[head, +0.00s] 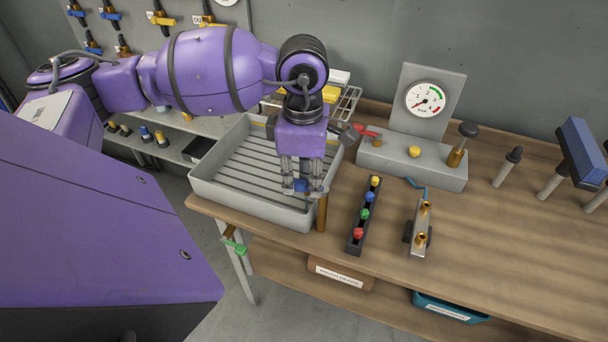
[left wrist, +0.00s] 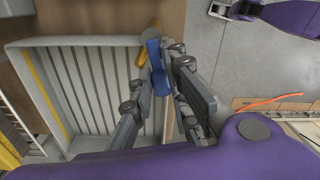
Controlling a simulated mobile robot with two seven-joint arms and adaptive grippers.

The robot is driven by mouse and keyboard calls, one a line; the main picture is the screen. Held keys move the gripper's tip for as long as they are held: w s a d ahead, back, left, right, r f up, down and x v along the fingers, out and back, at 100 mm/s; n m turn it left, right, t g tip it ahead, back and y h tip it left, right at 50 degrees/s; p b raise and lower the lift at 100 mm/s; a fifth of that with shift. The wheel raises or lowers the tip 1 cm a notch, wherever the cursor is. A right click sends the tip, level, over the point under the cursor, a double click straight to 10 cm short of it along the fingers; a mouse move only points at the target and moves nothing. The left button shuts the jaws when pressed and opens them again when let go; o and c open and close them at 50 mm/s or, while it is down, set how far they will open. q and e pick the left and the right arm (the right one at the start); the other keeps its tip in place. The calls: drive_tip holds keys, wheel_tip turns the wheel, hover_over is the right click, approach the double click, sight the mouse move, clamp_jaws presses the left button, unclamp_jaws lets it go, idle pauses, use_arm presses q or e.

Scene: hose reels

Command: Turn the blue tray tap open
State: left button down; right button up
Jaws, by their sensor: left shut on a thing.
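The blue tray tap (head: 302,185) is at the front right corner of the grey ribbed tray (head: 265,212). Its blue lever also shows in the left wrist view (left wrist: 156,68), with a brass-coloured part beside its top end. My left gripper (head: 301,189) points down over that corner, its fingers closed on the blue lever from both sides. In the left wrist view the two fingers (left wrist: 160,60) flank the lever. Much of the tap body is hidden by the fingers, and how far it is turned is hard to tell. My right gripper is not in view.
A brass post (head: 322,213) stands beside the tray corner. A strip of coloured knobs (head: 363,216) and a small brass fitting block (head: 418,228) lie to the right. A gauge stand (head: 426,100) with a red lever is behind. A green-handled tap (head: 235,246) hangs below the tray.

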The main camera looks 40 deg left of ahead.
use_arm(q)
drive_tip(key=n, duration=0.1)
drive_tip(key=s+d+n, duration=0.1)
drive_tip(key=n, duration=0.1)
drive_tip(key=shift+n, duration=0.3)
drive_tip(key=shift+s+d+r+n+p, duration=0.15)
drive_tip(key=shift+d+n+p, duration=0.3)
drive_tip(key=shift+n, duration=1.1)
drive_tip(key=shift+s+d+f+n+p, duration=0.1)
drive_tip(key=shift+s+d+n+p, duration=0.3)
drive_tip(key=shift+n, duration=1.2)
drive_tip(key=shift+s+d+r+n+p, duration=0.15)
drive_tip(key=shift+d+n, duration=0.5)
drive_tip(key=shift+n, duration=0.9)
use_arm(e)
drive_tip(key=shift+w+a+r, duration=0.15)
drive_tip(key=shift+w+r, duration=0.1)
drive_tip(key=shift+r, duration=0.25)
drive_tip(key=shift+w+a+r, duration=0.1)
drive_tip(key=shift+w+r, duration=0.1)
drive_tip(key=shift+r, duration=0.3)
use_arm(q)
drive_tip(key=shift+w+f, duration=0.1)
drive_tip(key=shift+f, duration=0.05)
drive_tip(key=c, duration=1.7)
unclamp_jaws()
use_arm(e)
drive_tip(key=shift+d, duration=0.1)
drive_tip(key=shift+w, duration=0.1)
